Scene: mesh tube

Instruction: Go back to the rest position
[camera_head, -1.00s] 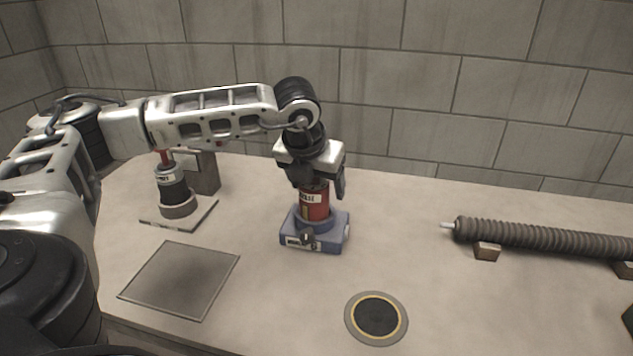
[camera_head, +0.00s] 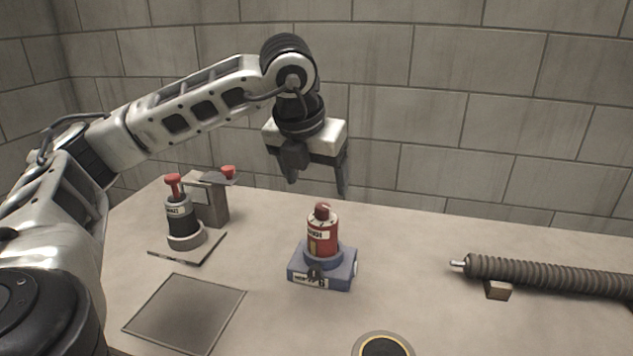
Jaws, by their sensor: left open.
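My left gripper (camera_head: 318,186) is open and empty, fingers pointing down, in the air above the red canister. The red canister (camera_head: 322,237) has a pale label and a red knob on top. It stands upright in a blue-grey base block (camera_head: 337,272) on the table. There is a clear gap between the fingertips and the canister's top. My left arm comes in from the left edge and arches over the table. My right gripper is not in view.
On the table (camera_head: 420,240), a dark canister with a red top (camera_head: 182,216) stands on a plate beside a grey box (camera_head: 211,203). A flat grey square (camera_head: 186,313) lies front left, a yellow-ringed disc (camera_head: 384,346) front centre. A ribbed tube (camera_head: 550,275) rests on blocks at right.

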